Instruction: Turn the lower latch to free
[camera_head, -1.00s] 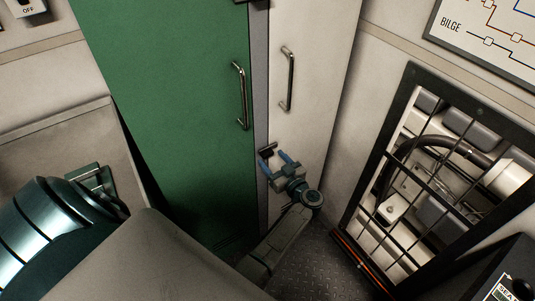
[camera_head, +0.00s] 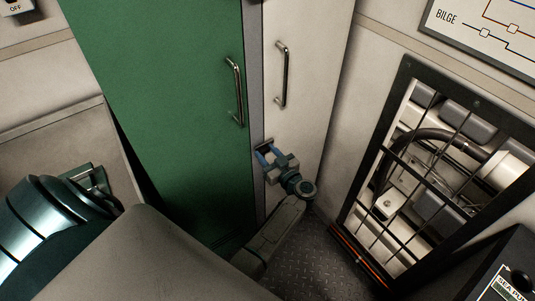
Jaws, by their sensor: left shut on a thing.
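The lower latch (camera_head: 267,142) is a small dark piece at the edge between the green door (camera_head: 165,110) and the white door (camera_head: 305,75). My left gripper (camera_head: 267,152) has blue fingers and is shut on the latch from below and in front. The fingers hide part of it, so how far it is turned is hard to tell. My right gripper is not in view.
Each door has a metal bar handle, one on green (camera_head: 238,92) and one on white (camera_head: 283,75). A black-framed grille (camera_head: 350,203) over machinery stands at right. A teal rounded unit (camera_head: 40,235) sits at lower left. Bare patterned floor (camera_head: 300,262) shows below the doors.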

